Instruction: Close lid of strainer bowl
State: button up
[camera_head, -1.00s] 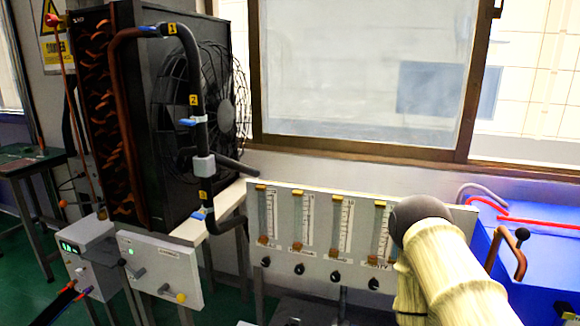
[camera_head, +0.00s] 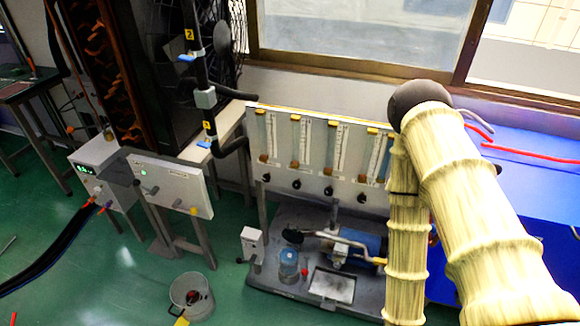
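What looks like the strainer bowl is a small clear bluish cup with a red spot (camera_head: 288,262), on the grey base plate left of the blue pump (camera_head: 362,243). A dark round piece (camera_head: 293,237) shows just above and behind the cup and may be its raised lid; at this size I cannot tell. My arm, in a pale ribbed sleeve, fills the right side and runs down past the bottom edge. My gripper is not in view, so its distance from the bowl cannot be told.
A flowmeter panel (camera_head: 275,180) stands behind the pump. A small grey box (camera_head: 252,244) on a post stands left of the bowl. A metal bucket (camera_head: 191,296) sits on the green floor. A blue tank (camera_head: 530,185) is at right, partly behind my arm. Floor at left is mostly clear.

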aim_at(291, 234)
jog(key=k, duration=0.5)
jog(key=u, duration=2)
jog(key=i, duration=1.05)
jog(key=z, duration=1.55)
